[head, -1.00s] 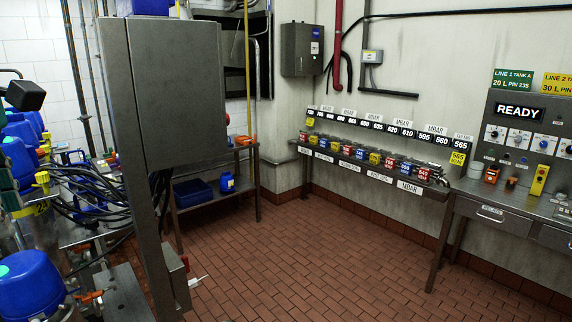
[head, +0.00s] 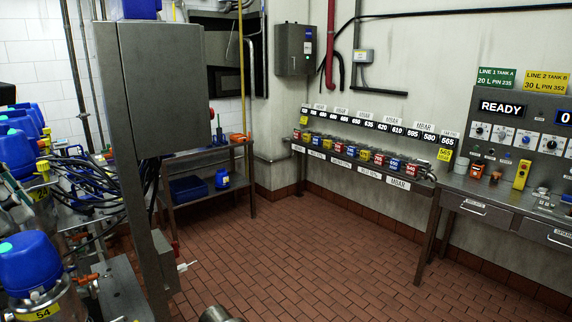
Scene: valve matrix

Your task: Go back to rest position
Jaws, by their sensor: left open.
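My left gripper (head: 7,94) shows only as a dark piece at the left edge of the head view, beside the tiled wall and above the blue-topped valves. Most of it is cut off by the frame, and its fingertips cannot be made out. I see nothing held in it. My right gripper is not in view. The nearest blue-topped valve (head: 30,262) stands upright at the lower left, with a yellow label reading 54.
A tall grey cabinet (head: 165,95) stands close, right of the valves and black cables. Behind it is a metal shelf (head: 238,185) with a blue bin. A label rack (head: 365,165) and a control desk (head: 500,205) line the right wall. The brick floor (head: 300,250) between is clear.

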